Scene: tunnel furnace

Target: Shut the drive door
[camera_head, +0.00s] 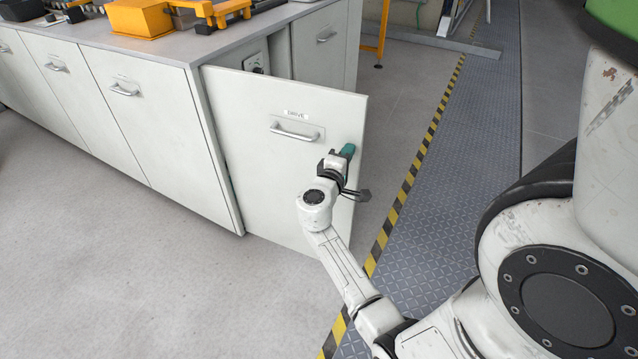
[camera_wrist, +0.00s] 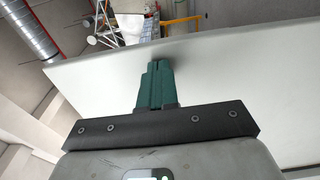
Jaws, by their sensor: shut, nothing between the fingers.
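The drive door (camera_head: 250,170) is a pale grey panel with a label reading "DRIVE" and a bar handle (camera_head: 295,133). It stands swung open from the end of the cabinet, with part of the opening showing behind its top edge. My gripper (camera_head: 348,150) has teal fingers, shut and empty, near the door's outer edge to the right of the handle. In the wrist view the shut fingers (camera_wrist: 156,72) reach up to the pale door panel (camera_wrist: 240,80) close to its edge. I cannot tell for sure whether they touch it.
The grey cabinet (camera_head: 130,110) has more closed doors with handles on the left. Yellow equipment (camera_head: 140,18) sits on its top. A yellow frame leg (camera_head: 381,35) stands behind. A ribbed metal walkway (camera_head: 470,110) with a striped edge runs along the right. The left floor is clear.

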